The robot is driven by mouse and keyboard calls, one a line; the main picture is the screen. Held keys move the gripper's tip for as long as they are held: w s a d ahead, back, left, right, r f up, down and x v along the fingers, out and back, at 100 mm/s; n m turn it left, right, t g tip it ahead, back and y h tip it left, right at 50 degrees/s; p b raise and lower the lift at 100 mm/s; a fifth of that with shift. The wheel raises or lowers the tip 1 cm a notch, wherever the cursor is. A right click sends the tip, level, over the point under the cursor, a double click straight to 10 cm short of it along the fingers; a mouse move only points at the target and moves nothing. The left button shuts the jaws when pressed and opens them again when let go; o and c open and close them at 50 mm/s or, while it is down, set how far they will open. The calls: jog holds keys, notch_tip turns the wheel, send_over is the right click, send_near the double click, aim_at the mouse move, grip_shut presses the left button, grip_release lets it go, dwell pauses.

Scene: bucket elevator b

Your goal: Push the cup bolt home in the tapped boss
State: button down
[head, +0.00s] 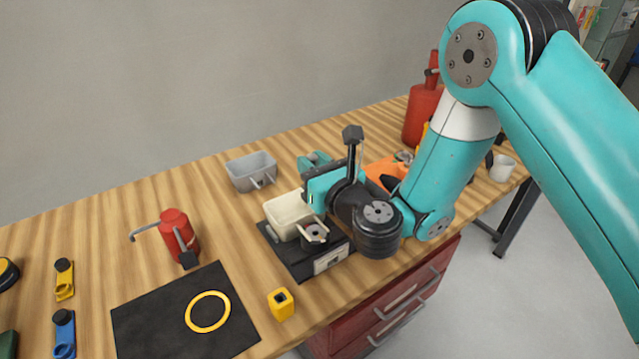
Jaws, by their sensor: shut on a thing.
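My gripper (316,212) is over the right side of a black fixture base (286,258) on the bench, beside a cream cup (287,212). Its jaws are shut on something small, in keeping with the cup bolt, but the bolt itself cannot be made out. A dark round part with a cream piece on top (313,234) stands on the base just below the jaws. The tapped boss is not clearly visible, and I cannot tell how far the bolt sits in it. A pale label is on the base's front face.
A grey cup (250,172) stands behind the fixture. A red oil can (178,236), a black mat (165,315) with a yellow ring (208,312) and a yellow block (281,304) are left of it. An orange item (386,171) and white mug (503,168) are right.

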jog(key=shift+n+y, duration=0.3)
jog(key=shift+y, duration=0.1)
jog(key=f+b, duration=0.2)
jog(key=f, duration=0.1)
jog(key=f+b, duration=0.1)
jog(key=shift+w+a+f, duration=0.25)
jog(key=shift+d+f+b, duration=0.2)
jog(key=shift+f+b, duration=0.05)
jog(key=shift+b, duration=0.25)
jog(key=shift+w+d+f+g, duration=0.15)
jog(key=shift+w+d+g, duration=0.1)
jog(key=shift+g, duration=0.05)
jog(key=shift+s+d+f, duration=0.1)
jog(key=shift+s, duration=0.05)
notch_tip(320, 180, down, 6)
jog(key=b, duration=0.5)
jog(key=shift+r+b, duration=0.2)
jog(key=shift+b, duration=0.2)
jog(key=shift+f, duration=0.15)
jog(key=shift+f+b, duration=0.3)
jog(key=shift+b, duration=0.1)
